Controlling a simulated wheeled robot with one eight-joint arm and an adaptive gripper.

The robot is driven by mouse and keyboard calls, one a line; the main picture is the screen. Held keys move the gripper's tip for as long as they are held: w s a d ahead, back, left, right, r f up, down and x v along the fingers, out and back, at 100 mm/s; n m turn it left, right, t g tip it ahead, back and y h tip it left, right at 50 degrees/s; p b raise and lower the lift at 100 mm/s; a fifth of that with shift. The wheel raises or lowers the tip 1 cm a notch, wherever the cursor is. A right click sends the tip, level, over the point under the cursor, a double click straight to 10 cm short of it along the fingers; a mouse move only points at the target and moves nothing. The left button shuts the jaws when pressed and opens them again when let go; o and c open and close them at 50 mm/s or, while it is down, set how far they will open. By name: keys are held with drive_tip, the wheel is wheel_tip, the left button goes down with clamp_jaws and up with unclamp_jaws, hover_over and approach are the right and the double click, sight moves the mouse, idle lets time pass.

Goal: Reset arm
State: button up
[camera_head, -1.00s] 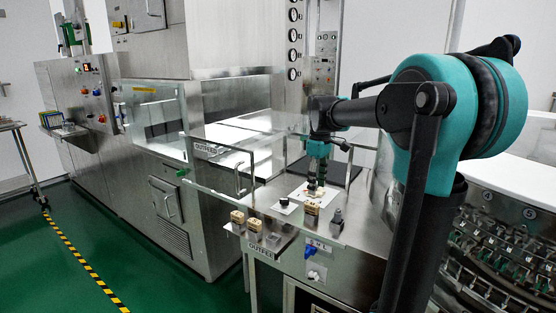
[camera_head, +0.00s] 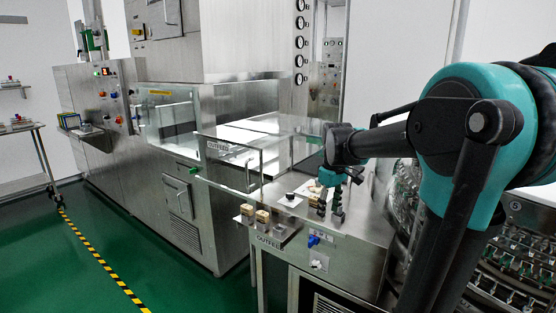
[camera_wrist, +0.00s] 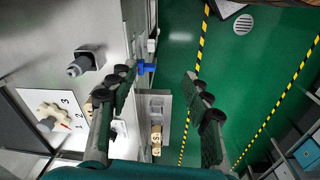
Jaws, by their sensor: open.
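My arm (camera_head: 468,150) is black and teal and reaches in from the right of the head view. My gripper (camera_head: 330,212) hangs over the front part of the steel counter, pointing down. In the wrist view my gripper (camera_wrist: 160,92) has its dark fingers spread wide, with nothing between them. Below the gap lie the counter's front edge, a small shelf and the green floor. The gripper's height above the counter is hard to tell.
The counter (camera_head: 350,240) carries a blue switch (camera_head: 314,240). A numbered dial plate (camera_wrist: 52,112) and a grey knob (camera_wrist: 86,62) lie left in the wrist view. Wooden blocks (camera_head: 262,216) sit on the front shelf. A clear panel (camera_head: 225,160) stands behind. Green floor is open at left.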

drive_tip(key=s+d+f+m+t, duration=0.3)
drive_tip(key=s+f+m, duration=0.5)
drive_tip(key=s+f, duration=0.9)
drive_tip(key=shift+s+f, duration=0.15)
drive_tip(key=shift+s, duration=0.4)
